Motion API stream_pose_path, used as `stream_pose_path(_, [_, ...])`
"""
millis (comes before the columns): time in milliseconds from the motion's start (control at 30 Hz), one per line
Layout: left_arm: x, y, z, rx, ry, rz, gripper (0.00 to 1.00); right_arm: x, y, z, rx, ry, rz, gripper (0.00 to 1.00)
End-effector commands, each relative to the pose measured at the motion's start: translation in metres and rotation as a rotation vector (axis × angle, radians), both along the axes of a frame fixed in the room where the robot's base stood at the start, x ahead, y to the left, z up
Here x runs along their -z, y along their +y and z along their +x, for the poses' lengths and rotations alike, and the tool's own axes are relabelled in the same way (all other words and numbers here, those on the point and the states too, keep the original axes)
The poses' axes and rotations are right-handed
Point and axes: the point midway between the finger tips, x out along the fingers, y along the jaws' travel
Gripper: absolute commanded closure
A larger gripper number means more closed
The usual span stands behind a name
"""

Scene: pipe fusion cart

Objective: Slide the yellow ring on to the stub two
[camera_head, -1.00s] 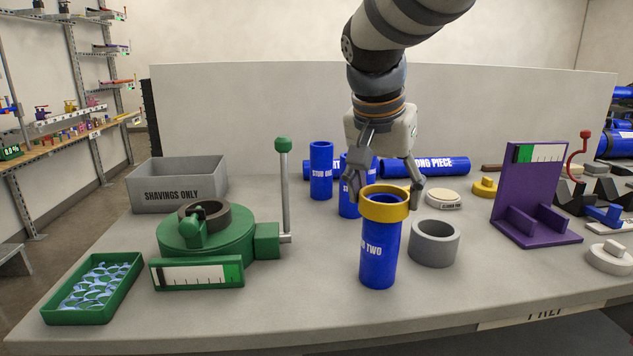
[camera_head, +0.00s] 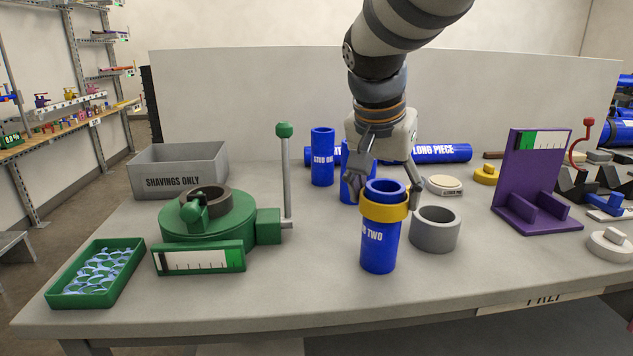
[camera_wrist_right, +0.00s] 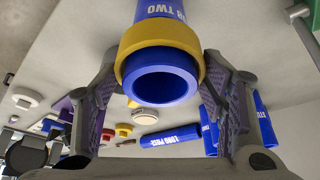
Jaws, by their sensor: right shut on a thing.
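The blue stub two (camera_head: 380,248) stands upright near the front of the table, right of centre. The yellow ring (camera_head: 385,208) is around the stub a little below its top, and the blue rim shows above it. My right gripper (camera_head: 388,193) is shut on the yellow ring from above, one finger on each side. In the right wrist view the yellow ring (camera_wrist_right: 160,42) circles the blue stub (camera_wrist_right: 158,12) between the two fingers (camera_wrist_right: 158,82). My left gripper is not in view.
A grey ring (camera_head: 436,231) stands close to the right of the stub. A green clamp tool (camera_head: 222,232) with an upright lever is at left, beside a green tray (camera_head: 56,289) of shavings. Stub one (camera_head: 322,160) stands behind. A purple gauge (camera_head: 531,168) is at right.

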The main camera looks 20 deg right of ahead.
Motion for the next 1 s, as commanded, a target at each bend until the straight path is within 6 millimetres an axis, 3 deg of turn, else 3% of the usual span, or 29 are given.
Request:
stream_pose_path(233, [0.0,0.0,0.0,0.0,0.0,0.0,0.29,0.006,0.0,0.0,0.0,-0.001,-0.001,0.54])
stream_pose_path(267, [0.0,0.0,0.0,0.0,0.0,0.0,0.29,0.006,0.0,0.0,0.0,-0.001,0.0,0.28])
stream_pose_path(333, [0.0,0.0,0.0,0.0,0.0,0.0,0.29,0.006,0.0,0.0,0.0,-0.001,0.0,0.12])
stream_pose_path(700, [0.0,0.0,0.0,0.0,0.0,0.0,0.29,0.002,0.0,0.001,0.0,-0.003,0.0,0.12])
stream_pose_path(767, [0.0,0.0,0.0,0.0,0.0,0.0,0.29,-0.007,0.0,0.001,0.001,-0.005,0.0,0.12])
stream_pose_path(1000, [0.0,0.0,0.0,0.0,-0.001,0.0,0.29,-0.066,0.0,0.001,-0.001,-0.007,-0.001,0.12])
